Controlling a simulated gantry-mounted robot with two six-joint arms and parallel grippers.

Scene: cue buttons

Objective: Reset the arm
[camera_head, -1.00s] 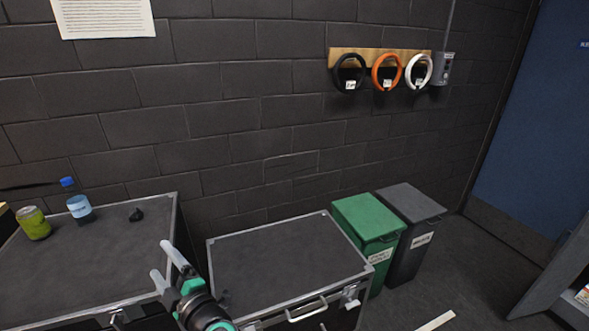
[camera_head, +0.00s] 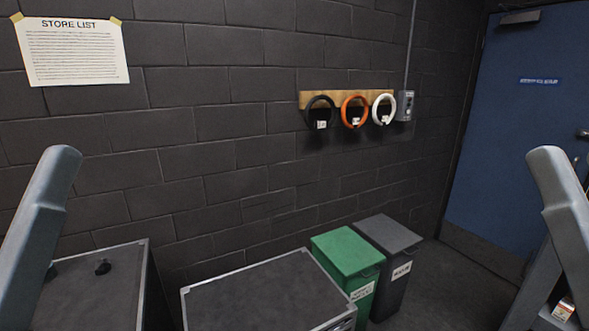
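Large grey parts of my own arms rise at the left and right edges of the view. No gripper fingertips show, so I cannot see either gripper or whether it holds anything. A dark case (camera_head: 262,296) with metal edges stands low in the middle. A second dark case (camera_head: 95,295) stands at the lower left, partly hidden by my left arm.
A green bin (camera_head: 345,252) and a dark grey bin (camera_head: 388,236) stand right of the middle case. Black (camera_head: 309,112), orange (camera_head: 345,112) and white (camera_head: 376,110) rings hang on the wall beside a grey box (camera_head: 405,105). A blue door (camera_head: 515,130) is at the right.

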